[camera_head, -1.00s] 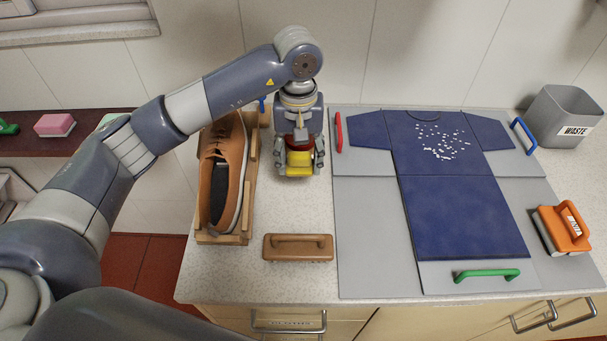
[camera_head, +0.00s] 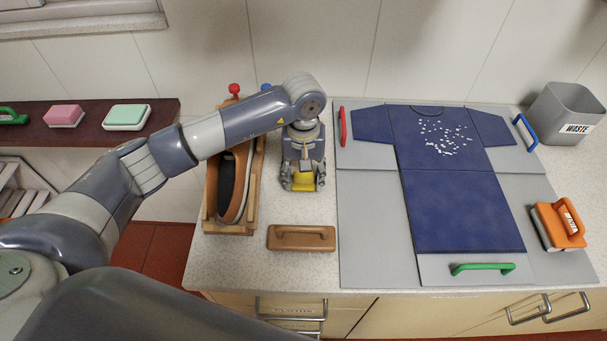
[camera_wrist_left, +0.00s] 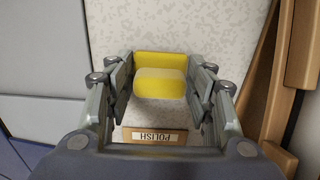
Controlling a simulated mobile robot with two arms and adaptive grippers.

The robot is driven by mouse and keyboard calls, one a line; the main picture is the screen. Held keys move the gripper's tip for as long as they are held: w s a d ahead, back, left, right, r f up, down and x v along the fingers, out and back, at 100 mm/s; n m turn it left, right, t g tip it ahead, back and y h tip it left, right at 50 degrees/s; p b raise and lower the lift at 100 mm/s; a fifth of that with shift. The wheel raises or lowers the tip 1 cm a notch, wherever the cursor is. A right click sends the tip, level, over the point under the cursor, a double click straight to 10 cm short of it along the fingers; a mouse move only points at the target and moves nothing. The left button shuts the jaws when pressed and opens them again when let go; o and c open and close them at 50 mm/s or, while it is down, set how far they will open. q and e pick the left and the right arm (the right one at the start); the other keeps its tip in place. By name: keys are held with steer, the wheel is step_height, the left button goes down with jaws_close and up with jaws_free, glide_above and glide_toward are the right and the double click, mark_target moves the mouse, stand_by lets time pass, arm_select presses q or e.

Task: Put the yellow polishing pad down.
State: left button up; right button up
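The yellow polishing pad (camera_head: 303,183) is between the fingers of my left gripper (camera_head: 303,187), over the counter just right of the brown shoe (camera_head: 238,184). In the left wrist view the pad (camera_wrist_left: 160,86) fills the gap between the fingertips (camera_wrist_left: 161,75), which lie along both its sides. The gripper looks shut on it. The pad is low over the speckled counter; whether its underside touches is hidden. A POLISH label (camera_wrist_left: 154,136) shows between the fingers in the wrist view. My right gripper is not in view.
The shoe lies in a wooden holder (camera_head: 232,230). A brown block with a handle (camera_head: 301,238) is in front of the gripper. To the right are a grey board with a blue shirt (camera_head: 463,213), an orange-handled brush (camera_head: 559,226) and a grey waste bin (camera_head: 565,108).

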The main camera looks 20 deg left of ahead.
arm_select(q)
steer(key=o, duration=0.4)
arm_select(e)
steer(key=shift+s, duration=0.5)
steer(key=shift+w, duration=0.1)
arm_select(q)
steer(key=shift+r, duration=0.35)
step_height(320, 180, up, 10)
steer(key=b, duration=0.3)
steer(key=shift+r, duration=0.8)
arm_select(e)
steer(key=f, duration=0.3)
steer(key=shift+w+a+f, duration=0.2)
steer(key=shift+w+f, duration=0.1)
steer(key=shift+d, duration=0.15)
